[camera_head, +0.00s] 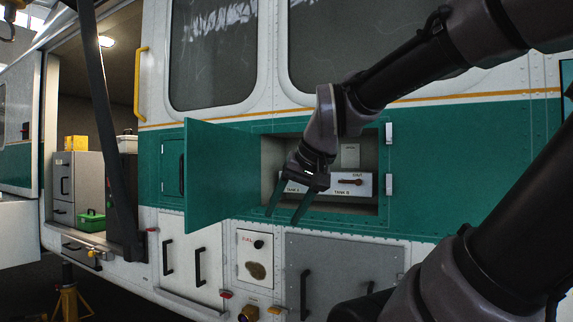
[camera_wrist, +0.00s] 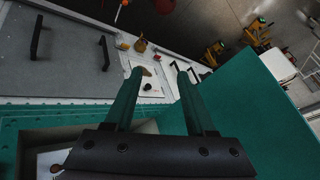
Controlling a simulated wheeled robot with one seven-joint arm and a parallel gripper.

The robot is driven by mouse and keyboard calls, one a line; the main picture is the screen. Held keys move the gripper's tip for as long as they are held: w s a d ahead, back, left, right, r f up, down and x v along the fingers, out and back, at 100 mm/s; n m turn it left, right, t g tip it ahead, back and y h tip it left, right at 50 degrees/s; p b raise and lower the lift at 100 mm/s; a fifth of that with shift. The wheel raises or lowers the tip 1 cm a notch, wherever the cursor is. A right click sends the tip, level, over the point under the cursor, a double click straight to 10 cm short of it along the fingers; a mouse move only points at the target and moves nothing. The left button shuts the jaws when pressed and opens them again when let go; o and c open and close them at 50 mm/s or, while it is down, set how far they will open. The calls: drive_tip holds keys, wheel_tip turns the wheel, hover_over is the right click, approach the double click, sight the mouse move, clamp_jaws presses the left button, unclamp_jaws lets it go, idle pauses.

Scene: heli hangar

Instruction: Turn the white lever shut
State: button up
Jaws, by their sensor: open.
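A white valve panel (camera_head: 366,190) with TANK A and TANK B labels sits inside an open recess (camera_head: 384,160) in the green side of the vehicle. A red-brown lever (camera_head: 350,182) lies roughly level near the panel's right part. I cannot make out a white lever; my gripper covers part of the panel's left side. My gripper (camera_head: 284,217) is open and empty, its two green fingers pointing down in front of the recess's lower left. In the wrist view, the fingers (camera_wrist: 160,72) are apart over the lower wall, and a corner of the panel (camera_wrist: 45,160) shows at bottom left.
The green hatch door (camera_head: 210,175) stands open left of the recess, close to my gripper. It also shows at right in the wrist view (camera_wrist: 255,120). Below are a fuel filler plate (camera_head: 255,246) and grey panels with black handles (camera_head: 305,290). Further left is an open doorway with cabinets.

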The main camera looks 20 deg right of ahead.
drive_tip(key=w+d+g+h, duration=0.2)
drive_tip(key=w+d+h, duration=0.9)
drive_tip(key=d, duration=0.4)
drive_tip(key=w+a+r+n+t+h, duration=0.2)
drive_tip(key=w+r+t, duration=0.25)
drive_tip(key=w, duration=0.55)
drive_tip(key=w+a+r+n+t+h, duration=0.25)
drive_tip(key=w+r, duration=0.25)
drive_tip(key=w, duration=0.4)
drive_tip(key=shift+t+y, duration=0.3)
drive_tip(key=shift+y, duration=0.05)
drive_tip(key=x, duration=1.1)
drive_tip(key=shift+s+d+f, duration=0.1)
drive_tip(key=shift+s+d, duration=0.05)
drive_tip(key=shift+d, duration=0.1)
